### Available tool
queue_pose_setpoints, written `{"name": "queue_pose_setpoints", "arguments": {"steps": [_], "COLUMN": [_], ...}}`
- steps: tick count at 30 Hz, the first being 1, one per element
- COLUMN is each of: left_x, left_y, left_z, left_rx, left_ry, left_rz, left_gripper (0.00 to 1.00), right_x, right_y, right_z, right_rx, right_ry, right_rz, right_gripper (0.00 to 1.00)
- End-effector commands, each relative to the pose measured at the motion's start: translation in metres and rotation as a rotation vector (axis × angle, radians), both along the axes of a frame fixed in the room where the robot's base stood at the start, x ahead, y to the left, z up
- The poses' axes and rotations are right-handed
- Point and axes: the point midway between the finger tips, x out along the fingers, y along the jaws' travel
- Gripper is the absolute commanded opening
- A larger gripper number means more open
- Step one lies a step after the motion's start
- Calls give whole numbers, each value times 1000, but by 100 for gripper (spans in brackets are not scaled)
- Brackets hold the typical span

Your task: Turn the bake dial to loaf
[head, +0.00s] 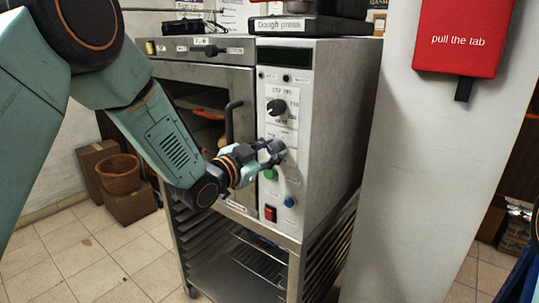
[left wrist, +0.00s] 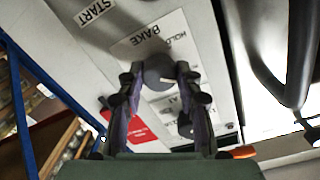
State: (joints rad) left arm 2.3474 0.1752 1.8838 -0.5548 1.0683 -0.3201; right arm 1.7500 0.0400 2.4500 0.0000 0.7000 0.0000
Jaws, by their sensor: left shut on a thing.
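The bake dial (left wrist: 159,71) is a dark grey round knob on the oven's pale control panel. Its label in the left wrist view reads BAKE, with HOLD and other partly covered words around it. A pale mark shows on the knob's face, but I cannot tell which word it points at. My left gripper (head: 273,152) is shut on the dial, one finger on each side of it in the left wrist view (left wrist: 158,80). In the head view the fingers partly hide the dial. My right gripper is not in view.
Another black dial (head: 277,107) is higher on the panel. A black door handle (head: 230,122) stands out just left. A white wall (head: 430,160) is at right.

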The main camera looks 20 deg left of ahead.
Motion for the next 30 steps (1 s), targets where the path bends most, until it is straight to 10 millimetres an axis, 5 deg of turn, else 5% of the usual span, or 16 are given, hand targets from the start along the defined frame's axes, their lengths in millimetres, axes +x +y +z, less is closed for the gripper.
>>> {"name": "queue_pose_setpoints", "arguments": {"steps": [30], "left_x": [1], "left_y": [-1], "left_z": [2], "left_rx": [906], "left_ry": [-342], "left_rz": [6], "left_gripper": [3], "right_x": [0], "right_y": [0], "right_z": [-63], "right_rx": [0], "right_ry": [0], "right_rz": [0], "right_gripper": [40]}}
